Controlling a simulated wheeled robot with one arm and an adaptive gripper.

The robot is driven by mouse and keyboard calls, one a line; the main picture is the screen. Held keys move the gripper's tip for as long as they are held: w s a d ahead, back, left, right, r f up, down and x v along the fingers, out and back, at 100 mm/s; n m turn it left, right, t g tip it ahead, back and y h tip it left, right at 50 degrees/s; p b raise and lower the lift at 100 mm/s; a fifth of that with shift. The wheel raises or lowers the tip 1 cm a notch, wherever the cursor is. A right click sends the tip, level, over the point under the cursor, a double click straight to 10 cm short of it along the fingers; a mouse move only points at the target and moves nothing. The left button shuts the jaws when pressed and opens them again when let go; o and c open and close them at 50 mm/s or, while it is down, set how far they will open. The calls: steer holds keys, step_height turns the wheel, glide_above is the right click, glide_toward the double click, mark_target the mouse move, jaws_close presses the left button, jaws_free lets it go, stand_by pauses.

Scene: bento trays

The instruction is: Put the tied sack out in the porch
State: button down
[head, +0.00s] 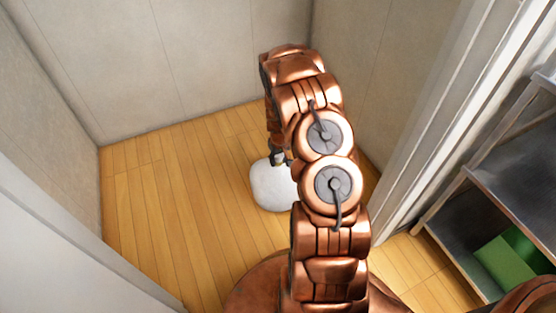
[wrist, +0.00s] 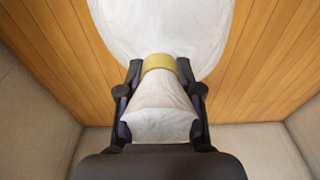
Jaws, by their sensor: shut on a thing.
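The tied sack (head: 271,186) is white and rounded, low over the wooden floor of the small walled porch (head: 165,200). In the wrist view the sack (wrist: 162,25) has a yellow tie (wrist: 159,63) around its neck, and the gathered top flares below the tie. My gripper (head: 279,158) is above the sack in the head view. In the wrist view my gripper (wrist: 160,100) is shut on the gathered top, one finger on each side. I cannot tell whether the sack's underside touches the floor. My arm hides part of the sack's right side.
Plain walls (head: 120,60) enclose the floor at the back and sides. A white door frame (head: 425,120) stands at the right. Beyond it is a dark metal shelf (head: 515,175) with a green item (head: 510,265). A pale panel (head: 60,250) edges the left. Floor left of the sack is clear.

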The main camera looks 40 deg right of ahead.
steer(key=shift+f, duration=0.1)
steer(key=c, duration=0.8)
jaws_free()
steer(key=shift+o, duration=0.2)
